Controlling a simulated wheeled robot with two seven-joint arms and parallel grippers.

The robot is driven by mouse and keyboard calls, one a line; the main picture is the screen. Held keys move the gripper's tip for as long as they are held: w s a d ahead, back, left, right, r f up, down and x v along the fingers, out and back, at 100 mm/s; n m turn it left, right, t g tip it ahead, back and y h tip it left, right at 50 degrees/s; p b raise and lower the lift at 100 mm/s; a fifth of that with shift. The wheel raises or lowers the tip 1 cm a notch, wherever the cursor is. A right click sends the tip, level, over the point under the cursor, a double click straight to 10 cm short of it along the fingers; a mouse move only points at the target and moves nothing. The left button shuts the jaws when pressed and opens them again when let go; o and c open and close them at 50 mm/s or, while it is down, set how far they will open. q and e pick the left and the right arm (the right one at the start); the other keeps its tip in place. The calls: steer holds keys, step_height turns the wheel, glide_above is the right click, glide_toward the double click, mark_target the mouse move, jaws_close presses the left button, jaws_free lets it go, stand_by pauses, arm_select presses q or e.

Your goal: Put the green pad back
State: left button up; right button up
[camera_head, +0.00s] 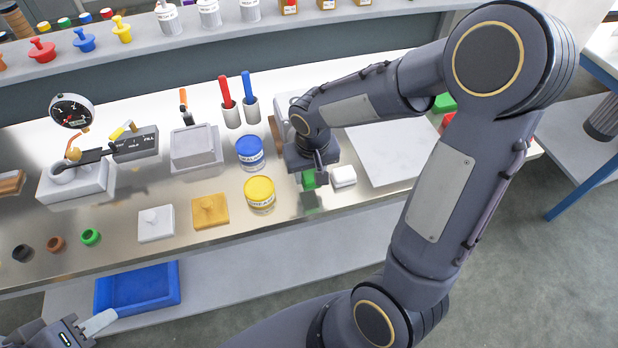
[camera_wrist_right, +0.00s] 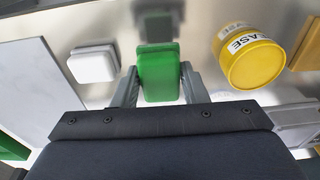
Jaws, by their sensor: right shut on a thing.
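My right gripper (camera_wrist_right: 158,88) is shut on the green pad (camera_wrist_right: 158,72), a small rounded block, with one finger on each side of it. In the head view the green pad (camera_head: 309,180) shows below my right wrist, over the shiny counter. Its reflection shows in the metal, and it looks slightly above the surface. A white pad (camera_head: 343,176) lies just to the right of it on the counter; it also shows in the wrist view (camera_wrist_right: 93,64). My left gripper (camera_head: 92,326) is at the lower left, partly cut off, and its opening is unclear.
A yellow tub (camera_head: 259,193) and a blue tub (camera_head: 249,152) stand left of the green pad. A pale flat plate (camera_head: 385,152) lies to the right. A blue tray (camera_head: 137,288) is lower down.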

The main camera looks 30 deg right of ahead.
mark_target(309, 180)
steer(key=shift+w+f, duration=0.2)
steer(key=shift+f, duration=0.1)
steer(key=shift+w+d+f, duration=0.1)
steer(key=shift+w+f, duration=0.05)
steer(key=shift+f, duration=1.55)
steer(key=shift+f+b, duration=0.2)
steer(key=shift+b, duration=0.15)
steer(key=o, duration=0.9)
steer(key=shift+o, duration=0.2)
steer(key=shift+r, duration=0.15)
